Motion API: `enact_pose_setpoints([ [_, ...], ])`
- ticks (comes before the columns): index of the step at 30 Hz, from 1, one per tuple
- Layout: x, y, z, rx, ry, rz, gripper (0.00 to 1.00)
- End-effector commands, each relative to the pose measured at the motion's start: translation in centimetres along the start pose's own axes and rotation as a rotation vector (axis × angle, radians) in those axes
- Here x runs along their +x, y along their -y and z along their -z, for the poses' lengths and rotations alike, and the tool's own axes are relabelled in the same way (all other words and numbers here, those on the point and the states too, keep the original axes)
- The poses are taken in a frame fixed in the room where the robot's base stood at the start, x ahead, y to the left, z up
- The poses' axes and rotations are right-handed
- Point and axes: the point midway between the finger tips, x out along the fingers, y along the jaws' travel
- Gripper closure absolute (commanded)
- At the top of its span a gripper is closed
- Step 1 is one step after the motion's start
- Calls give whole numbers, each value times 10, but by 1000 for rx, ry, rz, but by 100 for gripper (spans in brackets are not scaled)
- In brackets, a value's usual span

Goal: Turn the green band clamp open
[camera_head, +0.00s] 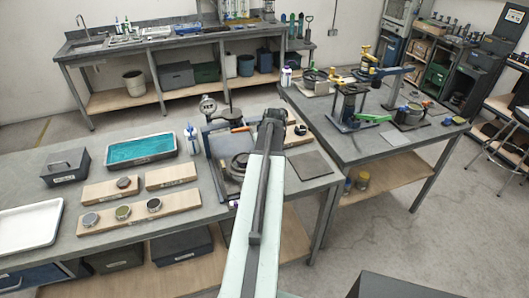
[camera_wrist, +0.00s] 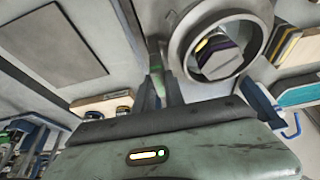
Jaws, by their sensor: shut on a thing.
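In the wrist view, my gripper (camera_wrist: 164,86) is shut on a narrow green piece (camera_wrist: 158,88), which I take to be the handle of the green band clamp. Most of it is hidden by the fingers. A grey ring (camera_wrist: 182,42) with dark items inside it lies just to the right of the fingers. In the head view, my gripper (camera_head: 271,117) is over the right end of the left bench, and my arm hides what it holds. A separate bright green lever (camera_head: 375,117) shows on the right bench.
The left bench (camera_head: 180,232) carries a teal-lined tray (camera_head: 140,160), wooden boards with round pieces, and a white tray (camera_head: 30,224). A flat grey plate (camera_head: 310,164) lies right of my arm. The right bench (camera_head: 350,150) holds several fixtures. Open floor lies at the right.

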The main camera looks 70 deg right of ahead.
Motion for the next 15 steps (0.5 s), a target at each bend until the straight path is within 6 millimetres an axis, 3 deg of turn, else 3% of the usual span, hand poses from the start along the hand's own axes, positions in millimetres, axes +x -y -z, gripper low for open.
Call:
enact_pose_setpoints([
  [15, 0, -1, -1, -30, 4, 10, 100],
])
